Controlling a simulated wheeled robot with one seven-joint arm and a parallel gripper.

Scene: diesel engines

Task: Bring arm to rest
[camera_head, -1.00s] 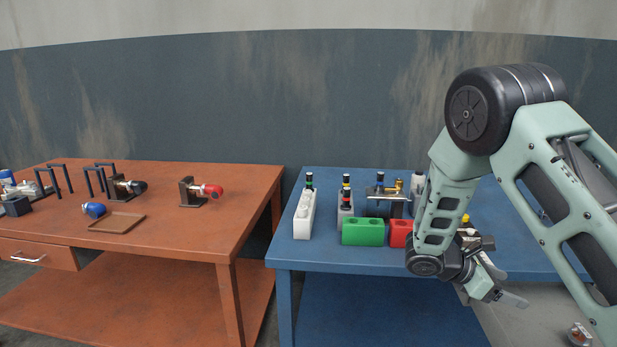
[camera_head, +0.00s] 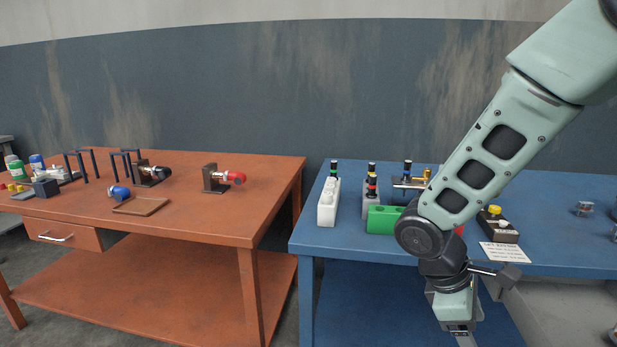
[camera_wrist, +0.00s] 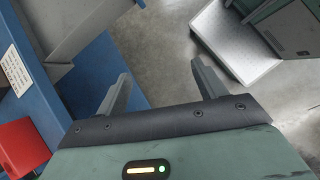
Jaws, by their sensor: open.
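My gripper points down in front of the blue table (camera_head: 570,250) in the head view, its tips cut off at the bottom edge. In the wrist view my gripper (camera_wrist: 163,95) shows two fingers spread apart with nothing between them. Below the fingers is grey concrete floor (camera_wrist: 165,50). My arm crosses the right side of the head view and hides part of the blue table and some things on it.
The blue table holds a white block (camera_head: 328,203), a green block (camera_head: 384,219), a dark box with a yellow button (camera_head: 497,224) and a paper label (camera_head: 505,252). An orange workbench (camera_head: 215,215) stands left with a tray (camera_head: 141,206). Floor shows between the tables.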

